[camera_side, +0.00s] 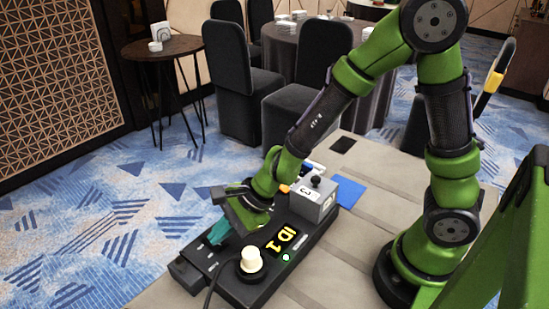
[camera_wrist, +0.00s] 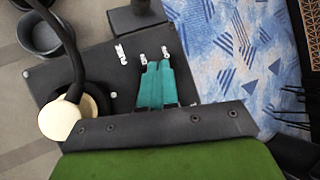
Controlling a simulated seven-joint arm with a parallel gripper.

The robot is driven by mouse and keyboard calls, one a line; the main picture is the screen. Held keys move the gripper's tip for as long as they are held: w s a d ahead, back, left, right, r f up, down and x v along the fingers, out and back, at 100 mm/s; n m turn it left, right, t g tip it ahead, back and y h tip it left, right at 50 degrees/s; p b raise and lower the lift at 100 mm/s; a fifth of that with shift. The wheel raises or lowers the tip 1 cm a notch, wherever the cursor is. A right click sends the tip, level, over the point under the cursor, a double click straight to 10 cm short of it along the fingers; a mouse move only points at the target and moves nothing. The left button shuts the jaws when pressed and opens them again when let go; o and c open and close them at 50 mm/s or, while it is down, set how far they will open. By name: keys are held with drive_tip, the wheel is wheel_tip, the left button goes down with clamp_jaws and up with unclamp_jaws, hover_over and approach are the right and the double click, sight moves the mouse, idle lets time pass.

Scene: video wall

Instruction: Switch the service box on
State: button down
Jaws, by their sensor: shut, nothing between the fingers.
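The service box (camera_side: 262,287) is a long black unit on the table in the side view. It carries a yellow "ID 1" display (camera_side: 281,240), a cream knob (camera_side: 250,261) and a small green light (camera_side: 286,257). Its black top also shows in the wrist view (camera_wrist: 95,70), with the cream knob (camera_wrist: 58,120) at left and small white labels (camera_wrist: 122,55). My gripper (camera_side: 216,235) has its teal fingers together over the box's left part. In the wrist view the gripper (camera_wrist: 157,66) has its fingertips just below two small labels. A switch there is not clearly visible; contact cannot be told.
A grey block with a black knob (camera_side: 313,200) stands on the box's far end. A black cable (camera_wrist: 72,45) runs from the cream knob past a dark round container (camera_wrist: 40,36). A blue sheet (camera_side: 350,193) lies on the table.

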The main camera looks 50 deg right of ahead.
drive_tip(key=shift+w+r, duration=0.2)
drive_tip(key=shift+r, duration=0.6)
drive_tip(key=shift+w+r, duration=0.2)
drive_tip(key=shift+r, duration=1.05)
drive_tip(key=shift+w+r, duration=0.15)
drive_tip(key=shift+r, duration=1.1)
drive_tip(key=shift+s+n, duration=0.1)
drive_tip(key=shift+n, duration=0.3)
drive_tip(key=s+d+r+n+t+h, duration=0.1)
drive_tip(key=s+d+r+n+h, duration=0.1)
drive_tip(key=s+d+r+n, duration=0.3)
drive_tip(key=s+d+r+n+t+h, duration=0.1)
drive_tip(key=s+d+r+n, duration=0.5)
drive_tip(key=d, duration=0.5)
drive_tip(key=s+n, duration=0.2)
drive_tip(key=n, duration=0.1)
drive_tip(key=shift+d+r+h, duration=0.2)
drive_tip(key=shift+d+h, duration=0.2)
